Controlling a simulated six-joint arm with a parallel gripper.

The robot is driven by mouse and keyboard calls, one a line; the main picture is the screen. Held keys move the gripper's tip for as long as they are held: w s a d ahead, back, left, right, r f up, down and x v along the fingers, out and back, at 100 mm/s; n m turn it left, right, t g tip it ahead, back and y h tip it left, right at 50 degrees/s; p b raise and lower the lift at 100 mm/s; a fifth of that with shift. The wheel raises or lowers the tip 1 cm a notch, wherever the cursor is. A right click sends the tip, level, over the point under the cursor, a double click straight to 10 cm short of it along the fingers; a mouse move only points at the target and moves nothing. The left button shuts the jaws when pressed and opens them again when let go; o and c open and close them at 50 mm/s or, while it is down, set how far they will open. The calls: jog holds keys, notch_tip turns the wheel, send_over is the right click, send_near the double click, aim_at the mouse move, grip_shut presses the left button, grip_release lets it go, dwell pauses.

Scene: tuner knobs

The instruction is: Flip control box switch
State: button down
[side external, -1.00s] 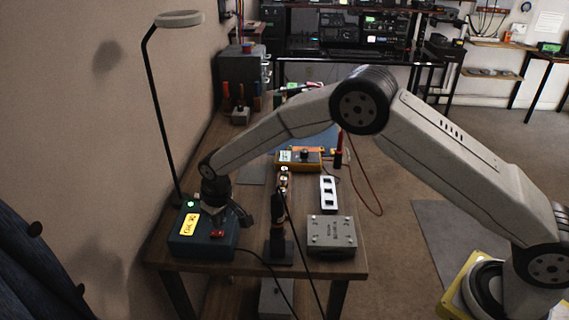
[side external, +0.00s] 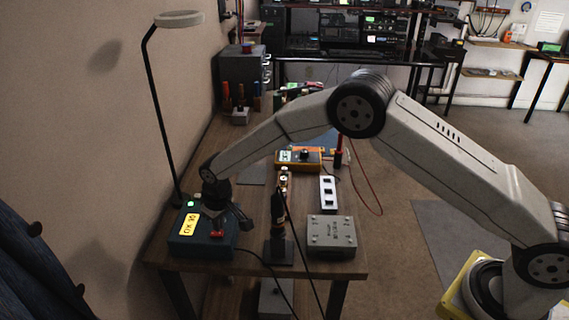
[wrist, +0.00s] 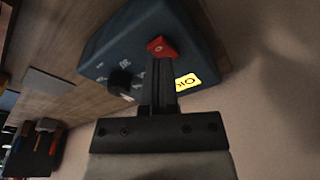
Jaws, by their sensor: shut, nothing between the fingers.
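The dark blue control box (side external: 190,250) sits at the near left corner of the wooden bench, with a lit yellow label (side external: 188,224) and a green light (side external: 190,204) on it. Its red switch (side external: 217,234) shows just below my gripper (side external: 215,222). In the wrist view, my gripper's shut, empty fingers (wrist: 158,68) point at the box, their tips close to the red switch (wrist: 162,47). I cannot tell whether they touch it. A black knob (wrist: 121,80) and the yellow label (wrist: 187,81) lie to either side of the fingers.
A black stand (side external: 278,245) with a cable and a grey metal box (side external: 332,234) stand right of the control box. A lamp (side external: 160,110) rises behind it at the wall. A white power strip (side external: 328,194) and a yellow meter (side external: 300,160) lie farther back.

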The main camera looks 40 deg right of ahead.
aim_at(221, 233)
jog(key=shift+f, duration=0.75)
dwell(0.7)
jog(key=shift+r, duration=3.55)
jog(key=shift+s, duration=0.1)
jog(key=s+d+m+g, duration=0.1)
jog(key=s+d, duration=0.2)
jog(key=s, duration=0.5)
jog(key=s+d, duration=0.3)
jog(key=s, duration=0.4)
jog(key=s+d+r+m+t, duration=0.1)
jog(key=s+d+r, duration=0.2)
jog(key=s+d, duration=0.3)
jog(key=s+d+r+m, duration=0.1)
jog(key=s+d+r, duration=0.2)
jog(key=s+d, duration=0.3)
jog(key=shift+d+t, duration=0.4)
jog(key=shift+d, duration=0.55)
jog(key=shift+s, duration=0.1)
